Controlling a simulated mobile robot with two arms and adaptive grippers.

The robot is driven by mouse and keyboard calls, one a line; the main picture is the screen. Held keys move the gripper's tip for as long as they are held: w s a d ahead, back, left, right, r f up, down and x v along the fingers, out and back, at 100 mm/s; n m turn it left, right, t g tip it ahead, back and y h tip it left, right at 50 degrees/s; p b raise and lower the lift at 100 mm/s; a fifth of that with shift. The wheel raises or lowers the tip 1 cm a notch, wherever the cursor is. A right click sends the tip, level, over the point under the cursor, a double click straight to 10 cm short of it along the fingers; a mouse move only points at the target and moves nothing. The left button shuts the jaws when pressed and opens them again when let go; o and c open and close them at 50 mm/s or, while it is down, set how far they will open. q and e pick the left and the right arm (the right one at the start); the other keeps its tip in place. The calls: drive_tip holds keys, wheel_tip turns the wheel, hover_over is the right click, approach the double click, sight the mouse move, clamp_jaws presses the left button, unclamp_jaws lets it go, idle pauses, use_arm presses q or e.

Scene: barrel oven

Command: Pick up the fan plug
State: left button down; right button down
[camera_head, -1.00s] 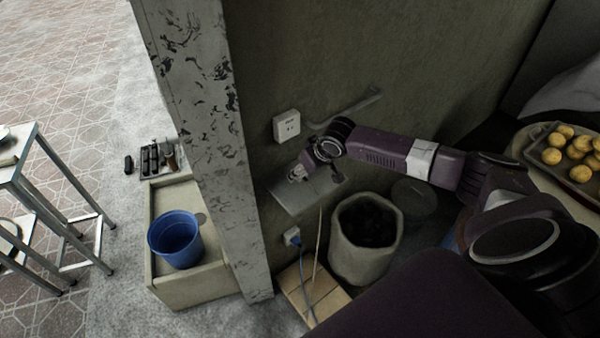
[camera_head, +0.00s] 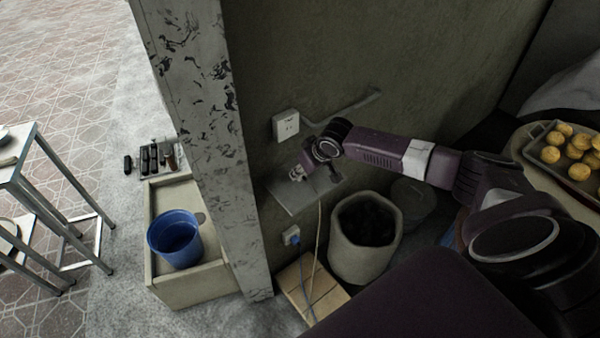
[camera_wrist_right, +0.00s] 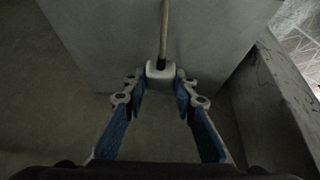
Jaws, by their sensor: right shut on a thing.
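The fan plug (camera_wrist_right: 160,69) is a small pale block with a beige cord (camera_wrist_right: 164,30) running up from it in the right wrist view. My right gripper (camera_wrist_right: 161,77) has its blue-padded fingers shut on the plug at their tips. In the head view my right gripper (camera_head: 297,174) is over the small grey wall shelf (camera_head: 290,200), and the plug is too small there to make out clearly. A beige cord (camera_head: 319,225) hangs down past the shelf's right edge. My left gripper is not in view.
A white wall socket (camera_head: 286,124) is above the shelf, and a lower socket (camera_head: 291,235) holds a blue plug. A pot of dark stuff (camera_head: 338,240) stands right of the shelf. A concrete pillar (camera_head: 205,140) and a blue bucket (camera_head: 174,238) are to the left.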

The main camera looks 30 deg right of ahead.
drive_tip(key=shift+r, duration=0.1)
wheel_tip(320, 180, up, 20)
drive_tip(key=b, duration=0.2)
idle(0.4)
